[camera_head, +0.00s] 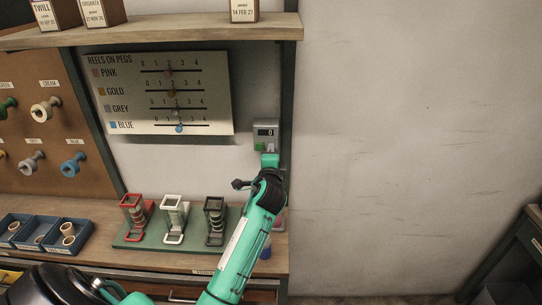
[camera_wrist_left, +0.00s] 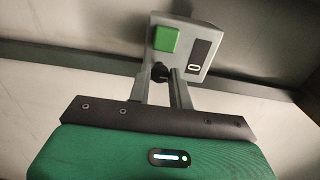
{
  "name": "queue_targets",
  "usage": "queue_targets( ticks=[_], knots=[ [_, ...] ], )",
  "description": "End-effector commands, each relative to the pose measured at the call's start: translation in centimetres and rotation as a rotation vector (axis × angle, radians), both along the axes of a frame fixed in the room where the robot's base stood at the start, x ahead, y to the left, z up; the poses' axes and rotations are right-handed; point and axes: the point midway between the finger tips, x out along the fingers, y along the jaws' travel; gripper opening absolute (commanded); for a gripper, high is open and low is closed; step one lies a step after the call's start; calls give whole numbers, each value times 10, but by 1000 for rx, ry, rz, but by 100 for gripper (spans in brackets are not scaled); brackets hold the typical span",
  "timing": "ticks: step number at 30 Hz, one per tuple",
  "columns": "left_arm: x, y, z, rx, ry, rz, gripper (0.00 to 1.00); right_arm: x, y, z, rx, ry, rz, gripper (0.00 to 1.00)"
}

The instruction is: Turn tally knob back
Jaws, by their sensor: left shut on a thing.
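The tally counter (camera_head: 266,132) is a small grey box on the post at the right end of the bench, with a dark window reading 0 and a green button. In the left wrist view the tally counter (camera_wrist_left: 188,44) shows its green button and the window with 0. A dark tally knob (camera_wrist_left: 160,72) sits at its lower side, between the fingers. My left gripper (camera_wrist_left: 167,82) is shut on the knob. In the head view my left gripper (camera_head: 270,160) is just below the counter, and its fingertips and the knob are hard to make out. My right gripper is not seen.
A slider board (camera_head: 215,98) of reels on pegs hangs left of the counter. Red, white and black stands (camera_head: 173,205) are on a green base (camera_head: 130,241) left of my arm. Blue trays (camera_head: 84,238) with reels lie farther left. A shelf (camera_head: 200,30) runs above; bare wall is at right.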

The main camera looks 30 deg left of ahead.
Motion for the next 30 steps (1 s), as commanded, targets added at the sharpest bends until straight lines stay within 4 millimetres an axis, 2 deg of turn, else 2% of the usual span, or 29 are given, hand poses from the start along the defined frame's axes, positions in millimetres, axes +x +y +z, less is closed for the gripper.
queue_targets(
  ticks=[13, 14, 16, 26, 30],
  knots=[
    [0, 0, -1, -9, -3, 0, 0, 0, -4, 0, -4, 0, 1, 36],
    [0, 0, -1, -9, -3, 0, 26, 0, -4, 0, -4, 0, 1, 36],
    [0, 0, -1, -8, -2, 0, 40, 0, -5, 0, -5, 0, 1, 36],
    [-2, -1, -1, -7, -3, 0, 41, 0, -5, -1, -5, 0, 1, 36],
    [-12, -7, -2, -7, -4, -1, 41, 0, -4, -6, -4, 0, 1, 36]
  ],
)
